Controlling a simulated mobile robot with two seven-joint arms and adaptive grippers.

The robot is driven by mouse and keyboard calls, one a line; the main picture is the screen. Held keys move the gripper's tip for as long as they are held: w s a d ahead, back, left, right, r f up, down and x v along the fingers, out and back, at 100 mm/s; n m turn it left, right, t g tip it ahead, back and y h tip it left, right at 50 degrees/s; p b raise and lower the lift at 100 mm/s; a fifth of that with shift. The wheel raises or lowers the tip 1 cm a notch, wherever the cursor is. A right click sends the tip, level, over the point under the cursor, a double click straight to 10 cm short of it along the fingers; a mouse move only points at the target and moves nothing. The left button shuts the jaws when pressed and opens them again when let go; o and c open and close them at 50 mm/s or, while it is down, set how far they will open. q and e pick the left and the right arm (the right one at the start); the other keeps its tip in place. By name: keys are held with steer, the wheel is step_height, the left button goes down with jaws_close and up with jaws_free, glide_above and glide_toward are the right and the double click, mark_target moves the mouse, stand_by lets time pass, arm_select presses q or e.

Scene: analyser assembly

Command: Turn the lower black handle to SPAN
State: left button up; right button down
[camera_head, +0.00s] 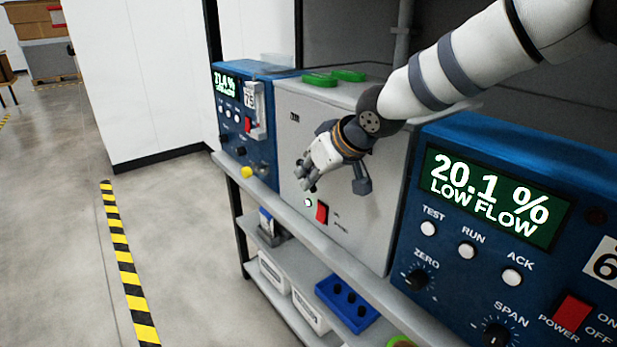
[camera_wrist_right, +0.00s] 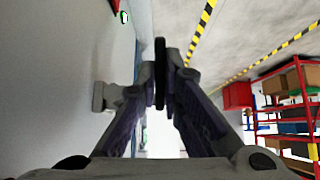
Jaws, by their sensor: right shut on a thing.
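The grey cabinet (camera_head: 360,230) stands between two blue analysers, with small unreadable labels on its front. My right gripper (camera_head: 308,180) is at its front face, pointing down and left. In the right wrist view its fingers (camera_wrist_right: 161,85) are shut on a thin, upright black piece, which I take to be the lower black handle (camera_wrist_right: 160,60). In the head view the gripper hides this handle, so its setting cannot be read. My left gripper is not in view.
A red switch (camera_head: 322,212) sits just below the gripper. The right blue analyser (camera_head: 460,145) reads 20.1 % LOW FLOW and has ZERO and SPAN knobs. The left blue analyser (camera_head: 262,72) is beyond. A blue tray (camera_head: 330,289) is on the lower shelf. Floor at left is clear.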

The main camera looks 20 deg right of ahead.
steer(key=g, duration=0.1)
steer(key=g+h+b, duration=0.1)
steer(key=shift+w+r+g, duration=0.15)
steer(key=shift+r+g, duration=0.1)
steer(key=shift+g, duration=0.05)
steer(key=g+h+b, duration=0.1)
steer(key=g, duration=0.1)
steer(key=shift+r+g, duration=0.1)
steer(key=shift+g, duration=0.2)
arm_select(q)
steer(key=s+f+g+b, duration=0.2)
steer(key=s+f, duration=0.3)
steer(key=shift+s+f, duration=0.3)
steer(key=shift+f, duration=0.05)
arm_select(e)
steer(key=shift+a+r+g+h, duration=0.1)
steer(key=shift+r+g+h, duration=0.4)
steer(key=shift+g, duration=0.8)
arm_select(q)
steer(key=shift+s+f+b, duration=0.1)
steer(key=shift+b, duration=0.25)
arm_select(e)
steer(key=shift+r, duration=0.2)
steer(key=c, duration=1.7)
jaws_free()
steer(key=shift+r, duration=0.1)
